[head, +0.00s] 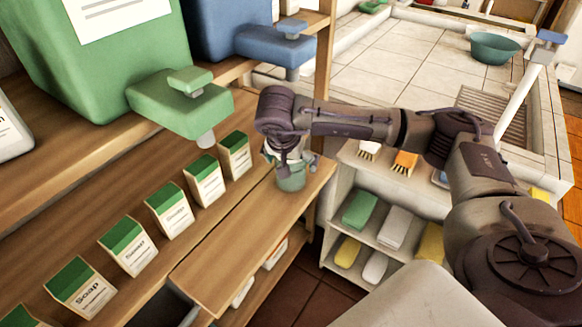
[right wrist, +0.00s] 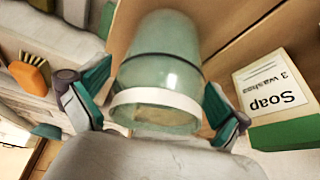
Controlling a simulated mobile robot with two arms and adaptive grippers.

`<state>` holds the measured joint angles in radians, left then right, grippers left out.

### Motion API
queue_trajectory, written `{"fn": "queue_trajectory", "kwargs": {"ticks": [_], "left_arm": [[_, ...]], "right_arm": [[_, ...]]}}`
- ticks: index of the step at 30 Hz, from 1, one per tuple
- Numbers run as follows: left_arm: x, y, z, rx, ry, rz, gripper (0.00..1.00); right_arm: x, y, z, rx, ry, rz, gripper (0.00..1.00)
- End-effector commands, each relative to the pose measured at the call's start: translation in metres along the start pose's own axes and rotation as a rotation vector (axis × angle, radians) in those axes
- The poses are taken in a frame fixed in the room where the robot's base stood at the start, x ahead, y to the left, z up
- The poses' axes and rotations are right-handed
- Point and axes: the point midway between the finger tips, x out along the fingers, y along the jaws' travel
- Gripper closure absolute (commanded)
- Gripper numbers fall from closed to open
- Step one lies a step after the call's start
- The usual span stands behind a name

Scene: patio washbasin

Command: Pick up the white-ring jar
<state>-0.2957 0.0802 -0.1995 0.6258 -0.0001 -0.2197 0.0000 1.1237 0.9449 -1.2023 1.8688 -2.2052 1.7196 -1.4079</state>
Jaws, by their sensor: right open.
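The white-ring jar (right wrist: 165,55) is pale green glass with a white band around it. In the right wrist view it lies between the two spread fingers of my right gripper (right wrist: 150,105), with a gap seeming to show on each side. In the head view the jar (head: 291,180) stands on the wooden shelf board near its right end. My right gripper (head: 290,158) is over its top, which hides the jar's upper part. The right gripper is open. My left gripper is in neither view.
A row of soap boxes (head: 170,211) stands left of the jar; the nearest soap box (right wrist: 275,98) is close beside the gripper. A green dispenser (head: 180,103) overhangs the shelf. A white rack (head: 337,205) with sponges and brushes stands at right.

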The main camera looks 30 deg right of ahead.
Motion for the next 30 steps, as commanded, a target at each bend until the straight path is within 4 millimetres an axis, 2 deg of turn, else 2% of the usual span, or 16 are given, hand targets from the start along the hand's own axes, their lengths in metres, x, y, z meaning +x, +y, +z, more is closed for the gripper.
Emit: {"fn": "queue_trajectory", "kwargs": {"ticks": [4,11,24,28,29,30], "left_arm": [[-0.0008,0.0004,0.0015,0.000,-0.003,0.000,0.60],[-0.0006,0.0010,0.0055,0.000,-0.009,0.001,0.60],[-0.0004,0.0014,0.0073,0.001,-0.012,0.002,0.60],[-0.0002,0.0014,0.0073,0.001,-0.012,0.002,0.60],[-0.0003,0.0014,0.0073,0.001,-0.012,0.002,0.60],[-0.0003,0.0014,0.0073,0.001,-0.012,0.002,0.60]], "right_arm": [[0.0129,0.0002,0.0009,-0.002,-0.001,0.001,0.00],[0.0139,-0.0001,0.0010,-0.002,0.000,0.000,0.00],[0.0149,0.0006,0.0019,-0.003,-0.002,0.003,0.72],[0.0157,0.0010,0.0025,-0.004,-0.003,0.004,0.72],[0.0152,0.0007,0.0020,-0.003,-0.003,0.003,0.80],[0.0154,0.0008,0.0022,-0.003,-0.003,0.004,0.80]]}}
